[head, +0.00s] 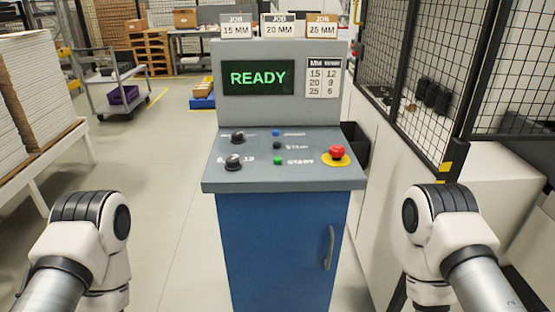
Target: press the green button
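The green button (278,160) is on the sloped grey top of the control console (284,226), left of the printed word START. A blue button (276,133) and a black button (277,146) are above it in the same column. Two black knobs are to its left, an upper one (237,137) and a lower one (232,162). A red mushroom button (337,152) on a yellow disc is to its right. The screen (258,77) reads READY in green. My arms show at the lower left and lower right, apart from the console; neither gripper is in view.
A small table (322,75) of numbers is right of the screen, and job cards (279,26) stand on top. A black mesh fence (450,80) is at the right, stacked panels (50,90) at the left, a cart (115,85) behind. The space above the console top is clear.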

